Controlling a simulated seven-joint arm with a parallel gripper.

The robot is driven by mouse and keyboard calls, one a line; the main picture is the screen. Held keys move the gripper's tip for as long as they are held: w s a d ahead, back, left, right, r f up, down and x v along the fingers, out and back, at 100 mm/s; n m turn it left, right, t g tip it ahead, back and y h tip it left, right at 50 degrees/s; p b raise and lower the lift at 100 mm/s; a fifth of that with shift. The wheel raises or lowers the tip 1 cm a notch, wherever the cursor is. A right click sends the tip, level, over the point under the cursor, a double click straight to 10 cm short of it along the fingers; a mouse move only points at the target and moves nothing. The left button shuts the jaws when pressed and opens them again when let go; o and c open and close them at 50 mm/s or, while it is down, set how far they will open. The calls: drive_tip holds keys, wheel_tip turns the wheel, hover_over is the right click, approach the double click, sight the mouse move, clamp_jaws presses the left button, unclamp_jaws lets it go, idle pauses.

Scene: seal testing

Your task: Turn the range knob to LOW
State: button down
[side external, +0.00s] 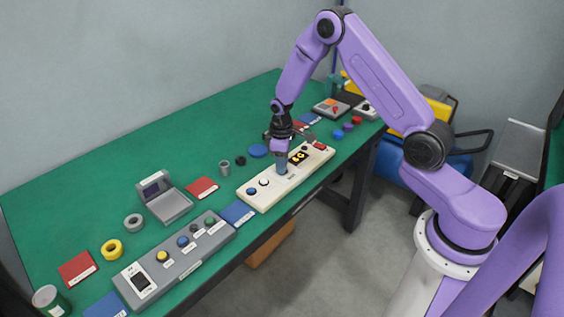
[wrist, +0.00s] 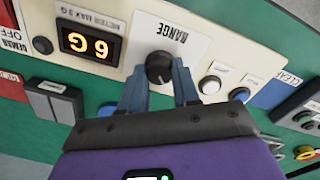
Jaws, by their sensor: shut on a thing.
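The range knob (wrist: 159,66) is a dark round knob on a white plate marked RANGE (wrist: 172,28), which appears upside down in the wrist view. My gripper (wrist: 160,82) is shut on the knob, with one blue-grey finger on each side. The setting the knob points to is too small to tell. In the side view my gripper (side external: 281,168) reaches straight down to the cream panel (side external: 262,203) and hides the knob. The panel's lit display (wrist: 90,44) shows orange digits beside the knob.
A grey control box (side external: 190,262) with coloured buttons stands nearer the camera. A blue card (side external: 238,213) lies between them. A grey open case (side external: 165,200) and tape rings stand on the green table (side external: 90,185).

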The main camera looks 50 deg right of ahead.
drive_tip(key=shift+w, duration=0.1)
drive_tip(key=c, duration=0.8)
unclamp_jaws()
drive_tip(key=r, duration=1.7)
drive_tip(key=shift+s+a+r, duration=0.2)
drive_tip(key=shift+a+r, duration=0.05)
drive_tip(key=shift+a, duration=0.05)
